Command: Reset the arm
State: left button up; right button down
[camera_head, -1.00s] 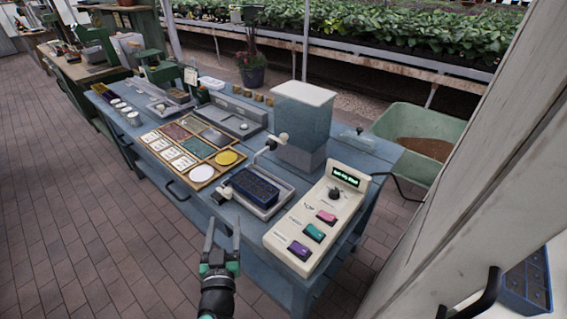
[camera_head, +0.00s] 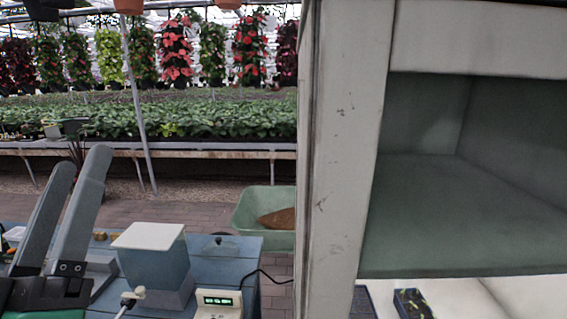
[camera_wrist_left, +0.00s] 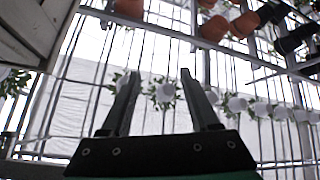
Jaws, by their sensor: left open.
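My left gripper (camera_head: 62,215) stands large at the lower left of the head view, its two grey fingers pointing up and apart with nothing between them. In the left wrist view the same gripper (camera_wrist_left: 158,100) is open and empty. Behind its fingers are hanging white pots and a pale wall or roof, well beyond reach of the fingertips. My right gripper is not in either current view.
A blue table (camera_head: 225,250) carries a lidded bin (camera_head: 152,270) and a control box with a green display (camera_head: 219,301). A white cabinet (camera_head: 345,150) with an empty shelf fills the right. A green tub (camera_head: 262,222) stands behind. Clay pots (camera_wrist_left: 215,28) hang overhead.

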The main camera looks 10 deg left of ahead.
pick_arm(q)
jog(key=s+d+r+m+t+h, duration=0.25)
jog(key=d+m+h, duration=0.35)
jog(key=m+h, duration=0.35)
notch_tip(320, 180, up, 39)
jog(key=p, duration=3.7)
jog(key=shift+s+a+f+p, duration=0.15)
jog(key=shift+a+f+p, duration=0.05)
jog(key=shift+p, duration=0.1)
